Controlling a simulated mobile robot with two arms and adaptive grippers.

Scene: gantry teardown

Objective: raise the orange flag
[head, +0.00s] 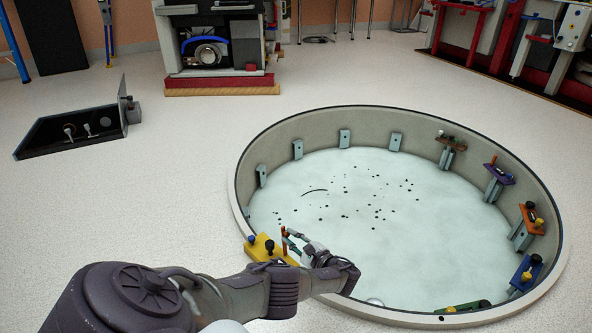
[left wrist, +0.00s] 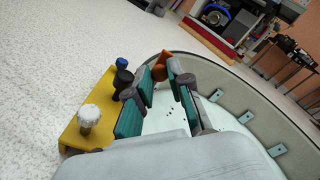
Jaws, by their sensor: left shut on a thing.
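A small orange piece (head: 284,235), which looks like the flag, stands upright at the yellow plate (head: 262,246) on the near left rim of the round pit. My left gripper (head: 288,240) reaches it from the lower right and is shut on it. In the left wrist view the orange piece (left wrist: 160,66) shows between and just beyond the fingertips (left wrist: 165,73). The yellow plate (left wrist: 88,108) there carries a white knob, a black knob and a blue knob. The fingers hide the flag's lower part. My right gripper is not in view.
The round pit (head: 243,192) has a pale floor with dark specks. Several coloured plates with knobs line its right rim, among them an orange-brown plate (head: 531,218) and a blue plate (head: 526,272). A black open panel (head: 75,130) lies at the left. The floor left of the pit is mostly clear.

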